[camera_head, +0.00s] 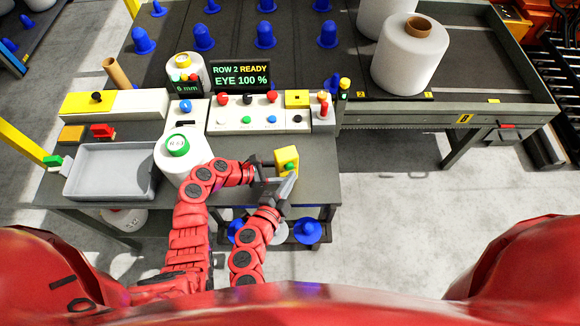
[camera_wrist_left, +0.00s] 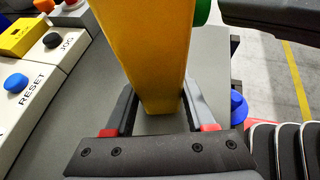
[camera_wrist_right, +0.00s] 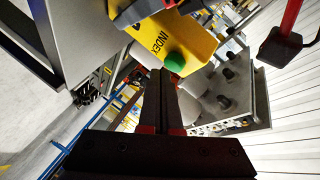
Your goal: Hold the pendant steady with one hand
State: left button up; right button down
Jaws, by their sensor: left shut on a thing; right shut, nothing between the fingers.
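The pendant is a yellow box (camera_head: 284,157) with a green button (camera_head: 290,167), above the right end of the grey bench. My left gripper (camera_head: 269,174) is shut on the pendant. In the left wrist view the yellow body (camera_wrist_left: 148,60) stands between the two fingers, with a bit of the green button (camera_wrist_left: 202,12) at the top. My right gripper (camera_head: 287,186) is shut and empty beside the pendant. In the right wrist view the pendant (camera_wrist_right: 187,38) reads INDEX, and the shut fingertips (camera_wrist_right: 166,76) are close to the green button (camera_wrist_right: 174,62). I cannot tell whether they touch.
A control panel (camera_head: 235,127) with several buttons stands behind the pendant, below a screen (camera_head: 240,76) reading "ROW 2 READY, EYE 100 %". A white bobbin with a green top (camera_head: 178,146) and a grey tray (camera_head: 110,192) are left of my arms. Floor (camera_head: 400,200) right of the bench is clear.

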jog(key=shift+w+a, duration=0.2)
jog(key=shift+w, duration=0.4)
dwell(0.6)
dwell(0.4)
jog(key=shift+s+d, duration=0.3)
jog(key=shift+s, duration=0.6)
